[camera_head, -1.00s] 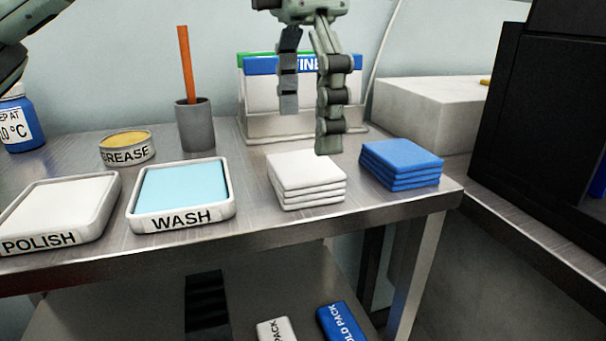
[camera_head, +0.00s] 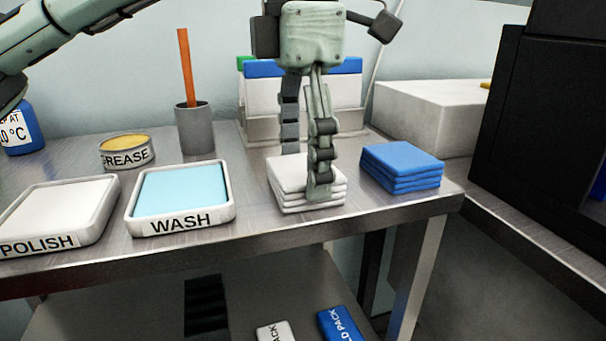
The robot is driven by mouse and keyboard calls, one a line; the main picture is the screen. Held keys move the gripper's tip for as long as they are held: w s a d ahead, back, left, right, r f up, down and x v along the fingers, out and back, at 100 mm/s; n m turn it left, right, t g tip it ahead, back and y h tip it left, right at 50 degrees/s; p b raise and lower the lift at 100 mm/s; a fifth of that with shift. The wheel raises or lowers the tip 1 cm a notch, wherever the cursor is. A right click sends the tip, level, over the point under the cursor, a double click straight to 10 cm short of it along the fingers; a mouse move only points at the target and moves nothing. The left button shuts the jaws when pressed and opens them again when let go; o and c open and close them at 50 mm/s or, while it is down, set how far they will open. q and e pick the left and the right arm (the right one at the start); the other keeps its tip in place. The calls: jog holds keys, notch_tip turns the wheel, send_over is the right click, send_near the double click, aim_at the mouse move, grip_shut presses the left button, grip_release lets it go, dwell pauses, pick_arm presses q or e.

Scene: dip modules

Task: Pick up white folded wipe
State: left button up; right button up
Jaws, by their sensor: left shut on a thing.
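A stack of white folded wipes (camera_head: 290,180) lies near the front edge of the metal table, right of the WASH tray. My left gripper (camera_head: 304,178) points down over the stack, one finger in front of it and the other toward its back. It is shut on white folded wipe at the stack; the front finger hides part of the wipes, and how many layers are between the fingers cannot be told. My right gripper is not in view.
A blue wipe stack (camera_head: 402,168) lies close on the right. The WASH tray (camera_head: 180,222), POLISH tray (camera_head: 40,243), GREASE tin (camera_head: 127,152) and grey cup (camera_head: 195,130) with an orange stick stand left. A file holder (camera_head: 255,130) stands behind. The table's front edge is near.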

aim_at(295, 168)
pick_arm(q)
jog(key=shift+r, duration=0.55)
jog(key=r, duration=0.2)
jog(key=a+r, duration=0.1)
jog(key=shift+s+r, duration=0.25)
jog(key=shift+r, duration=0.15)
jog(key=s+a+r+p, duration=0.1)
jog(key=s+a+r, duration=0.5)
jog(key=s+a, duration=0.1)
jog(key=shift+a+p, duration=0.3)
jog(key=shift+a, duration=0.25)
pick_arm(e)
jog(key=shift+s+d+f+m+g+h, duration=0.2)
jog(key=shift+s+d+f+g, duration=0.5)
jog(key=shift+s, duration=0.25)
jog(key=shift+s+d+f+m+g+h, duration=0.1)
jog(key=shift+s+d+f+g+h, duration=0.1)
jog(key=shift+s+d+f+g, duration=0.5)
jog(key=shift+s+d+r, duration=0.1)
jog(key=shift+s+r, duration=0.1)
pick_arm(q)
jog(key=o, duration=0.4)
jog(key=shift+w, duration=0.1)
jog(key=c, duration=0.5)
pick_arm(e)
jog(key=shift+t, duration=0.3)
